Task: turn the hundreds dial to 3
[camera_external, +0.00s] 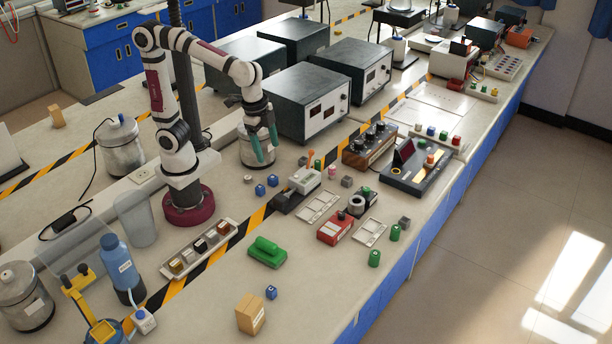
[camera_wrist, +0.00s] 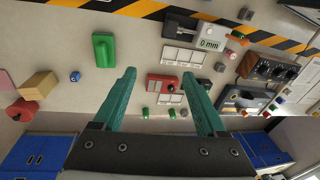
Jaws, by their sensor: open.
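A brown wooden box (camera_external: 369,146) with a row of black dials (camera_external: 367,136) on its top stands right of centre, beside the striped tape. The box also shows at the right of the wrist view (camera_wrist: 262,69). The dial markings are too small to read, so I cannot tell which is the hundreds dial or where it points. My gripper (camera_external: 263,158) is open and empty, raised above the bench to the left of the box. In the wrist view its teal fingers (camera_wrist: 160,76) are spread apart, with the box beyond the right finger.
A grey digital caliper-like device (camera_external: 303,180), a red box (camera_external: 335,229) and white trays (camera_external: 318,206) lie between my gripper and the front edge. A dark console (camera_external: 418,169) sits right of the dial box. Large instruments (camera_external: 307,104) stand behind. A metal canister (camera_external: 255,150) is close to my gripper.

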